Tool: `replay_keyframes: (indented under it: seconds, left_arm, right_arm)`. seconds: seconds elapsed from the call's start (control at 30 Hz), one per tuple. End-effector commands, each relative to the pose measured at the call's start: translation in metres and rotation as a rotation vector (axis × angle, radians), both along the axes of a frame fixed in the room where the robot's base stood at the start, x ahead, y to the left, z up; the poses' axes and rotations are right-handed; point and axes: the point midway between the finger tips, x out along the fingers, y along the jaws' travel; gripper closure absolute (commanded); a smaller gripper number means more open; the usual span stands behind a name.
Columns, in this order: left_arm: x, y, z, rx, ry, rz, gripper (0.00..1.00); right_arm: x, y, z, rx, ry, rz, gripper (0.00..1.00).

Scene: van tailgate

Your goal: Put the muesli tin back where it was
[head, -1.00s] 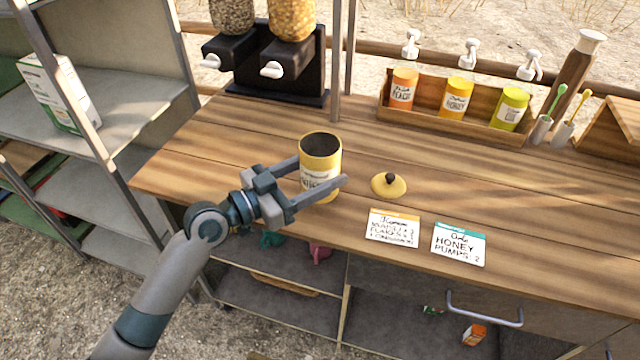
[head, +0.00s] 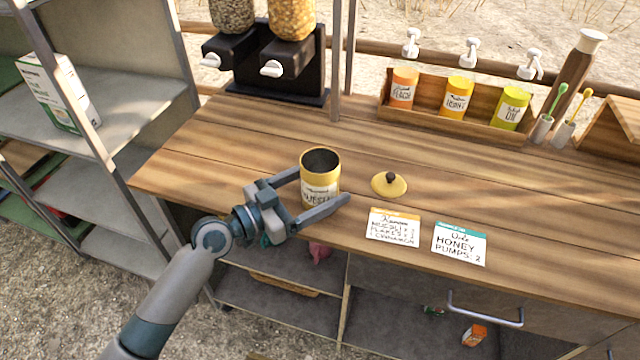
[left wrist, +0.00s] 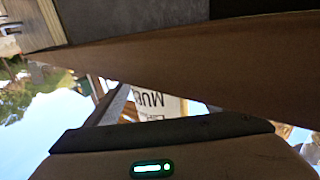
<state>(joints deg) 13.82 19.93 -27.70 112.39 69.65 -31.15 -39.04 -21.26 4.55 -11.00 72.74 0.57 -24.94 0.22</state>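The muesli tin (head: 320,178) is yellow with a white label and a dark open top. It stands upright at the counter's front left part in the head view. Its upside-down label (left wrist: 158,104) shows in the left wrist view. My left gripper (head: 325,184) is around the tin at its lower part, one finger on the far side and one in front. The fingers look spread, with a gap beside the tin. The front finger hides the tin's base. A yellow lid with a dark knob (head: 389,185) lies right of the tin. My right gripper is out of view.
Two order cards (head: 393,227) lie near the counter's front edge, right of the gripper. A wooden rack (head: 455,125) with several jars stands at the back, and dispensers (head: 270,65) stand at back left. The counter (head: 230,150) is clear behind the tin.

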Motion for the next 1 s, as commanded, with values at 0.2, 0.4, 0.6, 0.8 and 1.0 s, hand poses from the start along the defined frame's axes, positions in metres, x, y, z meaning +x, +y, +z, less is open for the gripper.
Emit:
replay_keyframes:
  seconds: [0.2,0.4,0.6,0.8,1.0]
  left_arm:
    - [0.0,0.0,0.0,0.0,0.0,0.0,0.22]
    - [0.0,0.0,0.002,0.0,0.0,0.0,0.22]
    - [-0.007,0.012,0.0,0.002,-0.002,0.002,0.22]
    - [-0.024,0.038,-0.001,0.003,-0.001,0.001,0.22]
    - [-0.043,0.066,-0.002,0.005,-0.002,0.001,0.22]
  right_arm:
    - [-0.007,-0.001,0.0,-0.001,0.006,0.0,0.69]
    - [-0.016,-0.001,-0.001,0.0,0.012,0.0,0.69]
    - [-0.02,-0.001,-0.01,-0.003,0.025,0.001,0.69]
    - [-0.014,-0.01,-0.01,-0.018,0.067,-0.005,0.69]
    - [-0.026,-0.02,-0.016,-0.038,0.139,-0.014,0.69]
